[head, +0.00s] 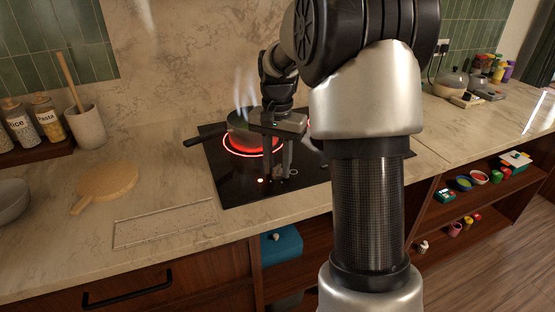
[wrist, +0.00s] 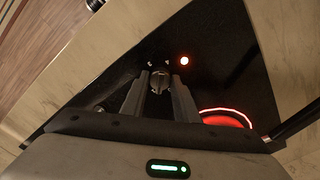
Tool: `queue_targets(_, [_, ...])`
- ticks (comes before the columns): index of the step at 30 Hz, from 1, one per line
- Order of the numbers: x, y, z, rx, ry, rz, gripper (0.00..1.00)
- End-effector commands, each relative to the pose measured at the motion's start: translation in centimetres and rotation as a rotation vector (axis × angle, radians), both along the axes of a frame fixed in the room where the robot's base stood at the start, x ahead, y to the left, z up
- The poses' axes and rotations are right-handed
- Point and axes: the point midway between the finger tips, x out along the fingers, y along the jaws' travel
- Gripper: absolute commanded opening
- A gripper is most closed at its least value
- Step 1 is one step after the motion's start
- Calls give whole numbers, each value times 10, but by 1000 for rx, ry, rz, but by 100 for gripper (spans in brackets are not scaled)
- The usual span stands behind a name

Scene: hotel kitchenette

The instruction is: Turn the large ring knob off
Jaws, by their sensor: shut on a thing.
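The cooktop (head: 232,185) is a black glass plate set in the counter. One burner ring (head: 254,153) glows red under a steaming pot (head: 240,124); the glowing ring also shows in the wrist view (wrist: 224,117). My gripper (head: 277,175) points down at the front of the cooktop. In the wrist view, its fingers (wrist: 160,88) are shut on a small round knob (wrist: 160,80), which the fingers partly hide. The knob's turn angle is not clear.
The pot's dark handle (head: 205,139) sticks out left. A round wooden board (head: 106,184) and a utensil crock (head: 87,127) stand to the left. Pots and small jars stand on the right counter. My arm hides the cooktop's right part.

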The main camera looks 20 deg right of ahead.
Motion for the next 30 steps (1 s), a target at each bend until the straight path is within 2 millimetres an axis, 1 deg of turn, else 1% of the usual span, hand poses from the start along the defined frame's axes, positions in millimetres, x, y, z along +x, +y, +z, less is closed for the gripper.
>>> queue_targets(1, [0,0,5,0,1,41,5])
queue_targets(12, [0,0,4,1,-1,390,5])
queue_targets(18, [0,0,3,0,-1,553,5])
queue_targets(24, [1,-1,3,0,-2,676,5])
queue_targets(30, [1,-1,2,-2,-2,752,5])
